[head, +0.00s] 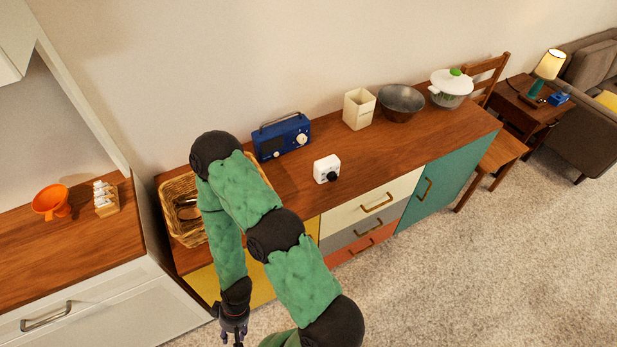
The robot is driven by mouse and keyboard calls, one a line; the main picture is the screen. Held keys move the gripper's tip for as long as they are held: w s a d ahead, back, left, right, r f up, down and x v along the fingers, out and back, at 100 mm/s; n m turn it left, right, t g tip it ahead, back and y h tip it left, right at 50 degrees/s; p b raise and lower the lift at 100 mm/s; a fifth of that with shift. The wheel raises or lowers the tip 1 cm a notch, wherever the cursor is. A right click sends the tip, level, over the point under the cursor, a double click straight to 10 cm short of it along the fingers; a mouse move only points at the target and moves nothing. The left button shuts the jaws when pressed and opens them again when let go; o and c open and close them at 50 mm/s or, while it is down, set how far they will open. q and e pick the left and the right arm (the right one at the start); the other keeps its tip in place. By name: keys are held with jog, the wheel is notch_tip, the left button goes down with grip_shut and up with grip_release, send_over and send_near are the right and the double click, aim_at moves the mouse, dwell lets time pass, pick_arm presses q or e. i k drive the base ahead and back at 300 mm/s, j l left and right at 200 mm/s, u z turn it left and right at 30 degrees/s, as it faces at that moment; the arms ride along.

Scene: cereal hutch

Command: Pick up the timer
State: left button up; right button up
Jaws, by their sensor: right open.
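The timer (322,167) looks like a small white cube with a black knob on its front. It stands on the wooden top of the sideboard, near the front edge and right of the blue radio. My right gripper (236,338) hangs low at the bottom of the head view, in front of the sideboard, pointing down. It is open, and nothing shows in it; its fingertips are small and near the frame edge. It is well below and left of the timer, apart from it. My left gripper is not in view.
A blue radio (283,138) stands behind the timer. A wicker basket (183,222) is at the left, partly behind my arm. A cream holder (358,109), a metal bowl (401,101) and a white pot (451,88) line the back right. The sideboard top (400,147) right of the timer is clear.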

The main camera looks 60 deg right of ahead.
aim_at(322, 167)
jog(key=j+z, duration=0.1)
jog(key=z, duration=0.35)
jog(key=j+z, duration=0.1)
jog(key=z, duration=0.3)
jog(key=j+z, duration=0.1)
jog(key=z, duration=0.35)
jog(key=i+j, duration=0.05)
